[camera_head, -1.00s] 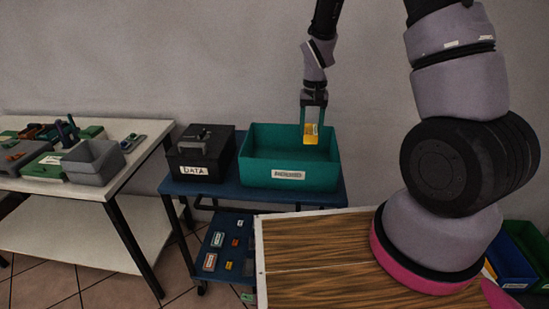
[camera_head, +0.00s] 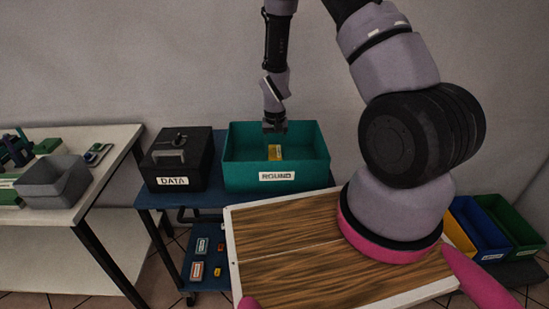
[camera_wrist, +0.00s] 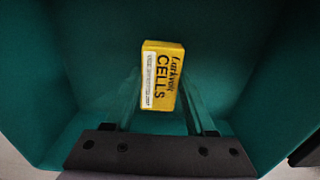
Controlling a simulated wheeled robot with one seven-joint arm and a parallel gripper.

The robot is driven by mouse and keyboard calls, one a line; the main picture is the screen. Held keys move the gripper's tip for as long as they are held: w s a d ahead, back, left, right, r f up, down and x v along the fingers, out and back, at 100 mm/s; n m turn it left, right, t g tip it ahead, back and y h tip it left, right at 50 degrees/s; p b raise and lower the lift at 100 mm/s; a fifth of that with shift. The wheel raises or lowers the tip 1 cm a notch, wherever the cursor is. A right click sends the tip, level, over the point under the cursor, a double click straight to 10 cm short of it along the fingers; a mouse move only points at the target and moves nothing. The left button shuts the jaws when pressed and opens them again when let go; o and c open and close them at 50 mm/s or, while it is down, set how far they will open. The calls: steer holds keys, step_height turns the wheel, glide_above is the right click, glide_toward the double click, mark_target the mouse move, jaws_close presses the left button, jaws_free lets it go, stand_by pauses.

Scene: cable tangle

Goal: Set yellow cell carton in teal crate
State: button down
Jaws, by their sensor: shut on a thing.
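The yellow cell carton (camera_head: 275,152), printed "CELLS" with a white label strip, is held by my gripper (camera_head: 275,140). In the wrist view the carton (camera_wrist: 161,76) sits between the ends of the two fingers (camera_wrist: 160,90). My gripper points down inside the teal crate (camera_head: 232,175), which carries a "ROUND" label on its front. The crate's teal inside (camera_wrist: 95,40) fills most of the wrist view around the carton. Whether the carton touches the crate floor cannot be told.
A black box (camera_head: 163,178) labelled "DATA" stands just left of the crate on the blue cart. Small cartons lie on its lower shelf (camera_head: 210,250). A white table (camera_head: 110,150) with a grey bin (camera_head: 52,183) is at left. Blue and green bins (camera_head: 510,222) are at right.

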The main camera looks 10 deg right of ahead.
mark_target(275, 152)
steer(key=shift+f, duration=1.5)
steer(key=shift+f, duration=0.1)
steer(key=shift+c, duration=1.2)
jaws_free()
step_height(275, 152, up, 12)
steer(key=shift+r, duration=0.2)
